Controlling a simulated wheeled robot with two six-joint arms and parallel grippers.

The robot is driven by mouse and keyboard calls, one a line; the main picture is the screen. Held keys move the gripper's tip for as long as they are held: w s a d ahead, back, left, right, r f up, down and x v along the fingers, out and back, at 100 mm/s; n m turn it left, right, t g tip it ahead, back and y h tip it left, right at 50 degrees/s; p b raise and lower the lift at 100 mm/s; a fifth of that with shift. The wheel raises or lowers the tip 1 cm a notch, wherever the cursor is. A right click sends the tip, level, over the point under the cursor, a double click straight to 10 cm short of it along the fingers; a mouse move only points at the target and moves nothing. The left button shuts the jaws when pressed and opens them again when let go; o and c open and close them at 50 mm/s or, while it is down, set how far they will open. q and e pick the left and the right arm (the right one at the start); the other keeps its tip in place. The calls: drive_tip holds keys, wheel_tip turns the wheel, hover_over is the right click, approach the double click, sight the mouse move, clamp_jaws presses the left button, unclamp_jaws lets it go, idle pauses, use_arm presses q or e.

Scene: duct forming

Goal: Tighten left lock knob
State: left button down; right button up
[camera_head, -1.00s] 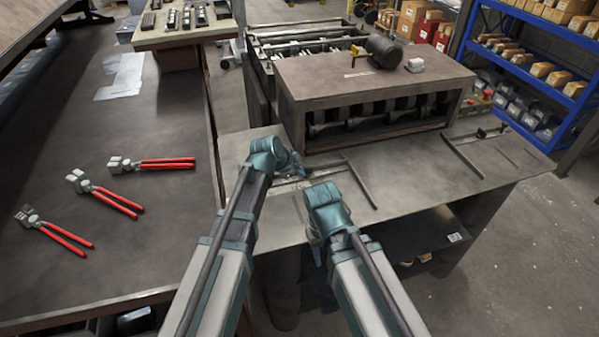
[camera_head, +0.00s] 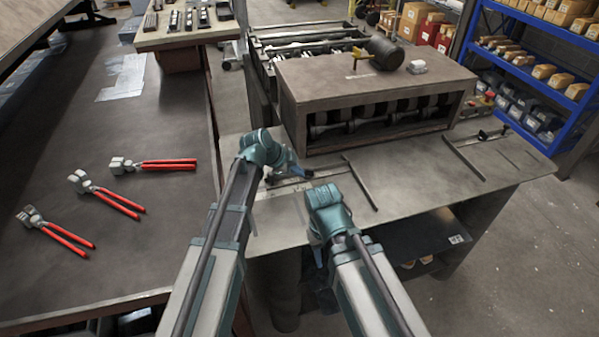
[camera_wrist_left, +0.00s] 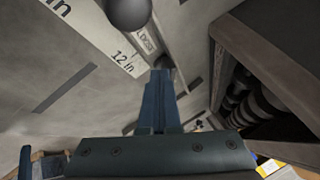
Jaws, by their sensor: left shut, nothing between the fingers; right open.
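My left gripper (camera_head: 303,174) is shut and empty over the left end of the machine's table, by the left guide. A dark round knob (camera_wrist_left: 128,10) shows at the top edge of that view, beside a "LOCK" label (camera_wrist_left: 146,40) on the guide bar. The knob is too small to make out in the head view. My right gripper (camera_head: 318,256) is open near the table's front edge, its fingers mostly hidden.
The machine housing with rollers (camera_head: 380,90) stands just behind the left gripper. A scale marked "12 in" (camera_wrist_left: 125,60) lies beside the guide bar. A right guide (camera_head: 465,158) is on the table's far side. Red-handled tools (camera_head: 120,200) lie on the left bench.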

use_arm(q)
drive_tip(key=w+m+g, duration=0.1)
drive_tip(key=m, duration=0.1)
drive_tip(key=a+m+g+h, duration=0.1)
drive_tip(key=m, duration=0.1)
drive_tip(key=shift+w, duration=0.4)
drive_tip(key=m+g, duration=0.1)
drive_tip(key=m, duration=0.1)
drive_tip(key=m+g, duration=0.1)
drive_tip(key=shift+w+m+g+h, duration=0.3)
drive_tip(key=shift+w+m, duration=0.1)
drive_tip(key=shift+w, duration=0.15)
